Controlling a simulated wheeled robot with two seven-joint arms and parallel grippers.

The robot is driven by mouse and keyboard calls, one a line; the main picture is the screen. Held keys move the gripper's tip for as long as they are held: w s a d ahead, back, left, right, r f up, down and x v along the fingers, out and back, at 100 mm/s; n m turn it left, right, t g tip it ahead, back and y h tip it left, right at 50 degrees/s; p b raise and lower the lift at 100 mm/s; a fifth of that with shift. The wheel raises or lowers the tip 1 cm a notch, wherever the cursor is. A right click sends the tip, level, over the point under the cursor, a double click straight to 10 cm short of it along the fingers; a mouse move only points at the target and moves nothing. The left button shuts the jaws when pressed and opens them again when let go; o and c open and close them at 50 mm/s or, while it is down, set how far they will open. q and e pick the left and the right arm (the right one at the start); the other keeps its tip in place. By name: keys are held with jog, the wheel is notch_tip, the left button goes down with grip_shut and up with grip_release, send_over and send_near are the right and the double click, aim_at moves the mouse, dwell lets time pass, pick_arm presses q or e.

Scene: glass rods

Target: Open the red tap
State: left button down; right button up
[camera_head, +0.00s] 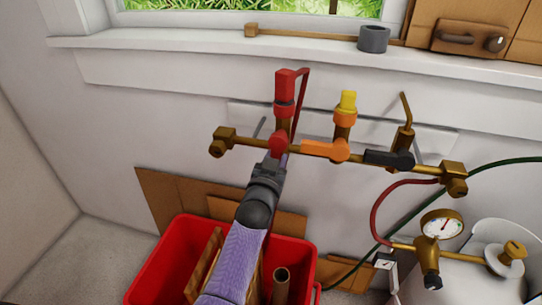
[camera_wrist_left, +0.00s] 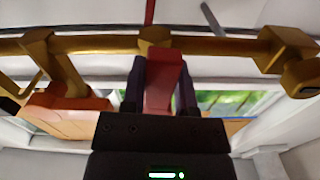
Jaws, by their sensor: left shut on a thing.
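The red tap (camera_head: 285,90) stands on the brass pipe (camera_head: 247,142) on the wall. Its red lever (camera_head: 278,141) shows at the pipe, just above my left gripper (camera_head: 274,160). In the left wrist view the red lever (camera_wrist_left: 164,85) sits between the two dark fingers of my left gripper (camera_wrist_left: 160,95), which is shut on it. The lever points out from the pipe toward the gripper; its exact angle is hard to tell in the head view. My right gripper is not in view.
An orange lever (camera_head: 325,150) and a black lever (camera_head: 388,158) lie along the pipe to the right. A red crate (camera_head: 170,265) with wooden pieces stands below. A white tank (camera_head: 455,285) with a gauge (camera_head: 441,224) is at the lower right. A windowsill (camera_head: 200,45) runs above.

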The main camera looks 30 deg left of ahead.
pick_arm(q)
jog(key=shift+d+n, duration=0.2)
jog(key=shift+n, duration=0.2)
jog(key=shift+d+f+n, duration=0.1)
jog(key=shift+n, duration=0.2)
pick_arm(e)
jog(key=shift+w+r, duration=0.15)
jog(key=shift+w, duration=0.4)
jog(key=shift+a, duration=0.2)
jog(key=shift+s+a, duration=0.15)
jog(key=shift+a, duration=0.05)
pick_arm(q)
jog(key=c, duration=0.7)
grip_release()
jog(key=o, duration=0.3)
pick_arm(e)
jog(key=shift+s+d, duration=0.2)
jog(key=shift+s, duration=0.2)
